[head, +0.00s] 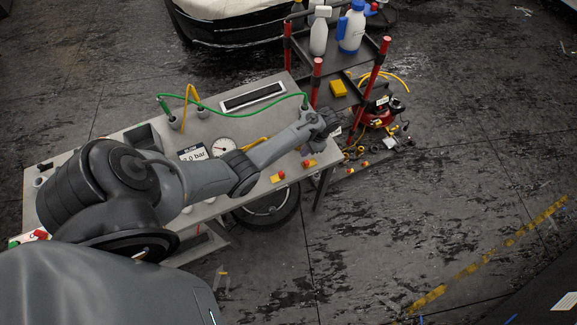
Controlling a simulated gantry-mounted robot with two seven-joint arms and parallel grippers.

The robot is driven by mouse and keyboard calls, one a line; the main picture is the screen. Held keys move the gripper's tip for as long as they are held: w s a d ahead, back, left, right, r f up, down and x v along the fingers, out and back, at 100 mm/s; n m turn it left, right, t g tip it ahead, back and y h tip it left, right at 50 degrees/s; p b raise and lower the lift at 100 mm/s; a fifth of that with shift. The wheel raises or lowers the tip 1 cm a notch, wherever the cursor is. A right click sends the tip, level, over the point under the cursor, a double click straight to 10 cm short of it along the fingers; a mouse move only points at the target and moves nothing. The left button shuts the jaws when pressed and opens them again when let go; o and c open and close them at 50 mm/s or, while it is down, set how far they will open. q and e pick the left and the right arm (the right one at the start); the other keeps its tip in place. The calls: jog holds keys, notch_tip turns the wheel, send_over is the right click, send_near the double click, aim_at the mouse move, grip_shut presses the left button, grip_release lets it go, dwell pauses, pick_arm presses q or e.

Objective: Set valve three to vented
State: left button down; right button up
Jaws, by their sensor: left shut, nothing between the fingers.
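My left arm reaches from the left across the grey metal bench (130,128). My left gripper (329,121) is shut and empty at the bench's far right end. Two small red knobs on yellow plates, a nearer one (280,175) and one further right (308,163), sit at the front right edge. A yellow lever or hose piece (256,143) shows partly behind my arm. I cannot tell which fitting is valve three, nor its setting; labels are too small. A round gauge (223,147) and a display reading about 2.0 bar (193,153) stand mid-bench. My right gripper is not in view.
A green hose (240,112) loops along the bench's back to its right end, near my gripper. A red-posted cart (338,85) with bottles stands behind right. A red compressor (377,112) is beyond.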

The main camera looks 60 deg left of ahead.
aim_at(281, 174)
pick_arm(q)
jog(key=shift+w+a+r+g+h, duration=0.2)
jog(key=shift+w+a+g+h, duration=0.1)
jog(key=shift+w+h, duration=0.2)
jog(key=shift+f, duration=0.1)
jog(key=b+x, duration=0.6)
jog(key=x, duration=0.4)
jog(key=shift+b, duration=0.3)
jog(key=s+p, duration=0.1)
jog(key=s, duration=0.1)
jog(key=s+p, duration=0.1)
jog(key=shift+r+p, duration=0.25)
jog(key=shift+p, duration=0.05)
jog(key=shift+s+f, duration=0.1)
jog(key=shift+s, duration=0.55)
